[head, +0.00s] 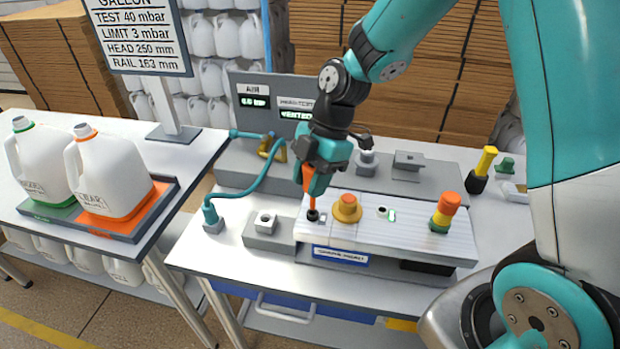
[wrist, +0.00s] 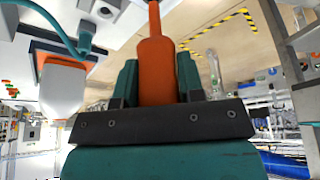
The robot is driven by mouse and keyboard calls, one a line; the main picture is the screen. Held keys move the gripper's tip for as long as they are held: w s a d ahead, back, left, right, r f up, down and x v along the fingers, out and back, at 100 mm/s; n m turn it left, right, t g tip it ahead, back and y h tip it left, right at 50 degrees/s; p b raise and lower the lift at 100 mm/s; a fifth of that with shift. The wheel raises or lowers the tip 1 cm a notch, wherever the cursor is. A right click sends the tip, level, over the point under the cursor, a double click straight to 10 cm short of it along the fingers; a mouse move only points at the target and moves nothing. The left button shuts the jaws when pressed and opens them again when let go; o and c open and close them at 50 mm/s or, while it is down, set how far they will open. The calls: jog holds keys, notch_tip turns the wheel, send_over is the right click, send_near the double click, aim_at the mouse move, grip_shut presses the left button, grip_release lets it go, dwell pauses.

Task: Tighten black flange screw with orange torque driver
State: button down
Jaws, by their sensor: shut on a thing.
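My gripper (head: 318,172) is shut on the orange torque driver (head: 310,186), which points down and stands roughly upright. In the wrist view the driver's orange handle (wrist: 155,68) sits between the two teal fingers. The driver's lower end meets a small black part, seemingly the black flange screw (head: 313,215), on the left of the pale grooved fixture plate (head: 375,250). Whether the tip is seated in the screw is too small to tell. An orange-yellow round flange part (head: 347,208) stands just right of the driver on the same plate.
An orange-and-yellow stacked piece (head: 445,210) stands on the plate's right side. A yellow-handled tool (head: 483,168) is at the back right. A teal hose (head: 245,184) runs along the left. White jugs (head: 105,180) stand on an orange and green tray at the left table.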

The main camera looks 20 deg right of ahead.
jog(key=shift+f, duration=0.15)
jog(key=shift+f+b, duration=0.95)
dwell(0.4)
jog(key=shift+w+m+t, duration=0.1)
jog(key=shift+m+t, duration=0.3)
jog(key=shift+m, duration=0.8)
jog(key=shift+b, duration=0.3)
jog(key=shift+m+t, duration=0.5)
jog(key=shift+m, duration=0.7)
